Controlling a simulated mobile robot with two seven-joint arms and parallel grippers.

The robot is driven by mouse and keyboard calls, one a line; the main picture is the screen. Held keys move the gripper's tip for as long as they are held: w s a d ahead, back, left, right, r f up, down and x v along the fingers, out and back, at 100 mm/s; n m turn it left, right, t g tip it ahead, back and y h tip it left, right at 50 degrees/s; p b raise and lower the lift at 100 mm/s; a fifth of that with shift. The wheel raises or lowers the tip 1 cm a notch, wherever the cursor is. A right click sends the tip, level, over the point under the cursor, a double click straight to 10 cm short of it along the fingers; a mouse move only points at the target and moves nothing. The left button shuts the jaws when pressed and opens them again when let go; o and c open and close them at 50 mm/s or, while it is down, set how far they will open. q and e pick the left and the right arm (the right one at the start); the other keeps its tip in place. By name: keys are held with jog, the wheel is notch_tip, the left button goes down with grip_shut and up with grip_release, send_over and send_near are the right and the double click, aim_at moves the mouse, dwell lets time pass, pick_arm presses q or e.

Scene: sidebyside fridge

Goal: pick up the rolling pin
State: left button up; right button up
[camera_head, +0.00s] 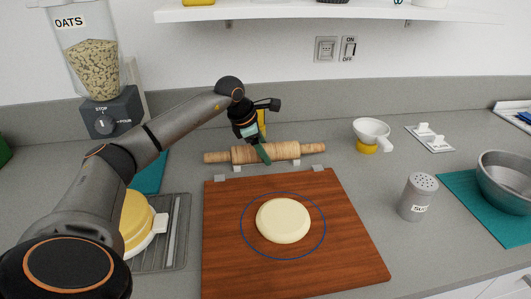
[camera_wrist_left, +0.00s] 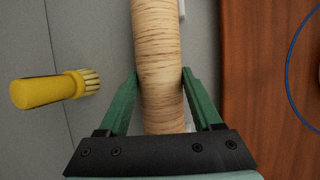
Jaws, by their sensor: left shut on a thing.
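The wooden rolling pin (camera_head: 281,151) lies across the grey counter behind the brown board, with a handle at each end. In the left wrist view its light wood barrel (camera_wrist_left: 157,60) runs up the picture between the two green fingers. My left gripper (camera_head: 263,154) reaches down onto the pin left of its middle. It also shows in the left wrist view (camera_wrist_left: 161,92), with a finger against each side of the barrel. It is shut on the pin. I cannot tell whether the pin is clear of the counter. My right gripper is not in view.
A brown board (camera_head: 345,235) with a round of dough (camera_head: 283,221) lies in front of the pin. A yellow-handled brush (camera_wrist_left: 48,90) lies close beside it. A shelf (camera_head: 300,12) hangs above.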

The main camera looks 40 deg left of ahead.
pick_arm(q)
grip_shut()
jog(key=shift+r, duration=0.1)
jog(key=shift+r, duration=0.1)
jog(key=shift+w+r, duration=0.1)
jog(key=shift+r, duration=0.5)
jog(key=s+d+r, duration=0.6)
jog(key=d+r, duration=0.5)
jog(key=d, duration=0.1)
jog(key=shift+d+r, duration=0.3)
jog(key=shift+d, duration=0.05)
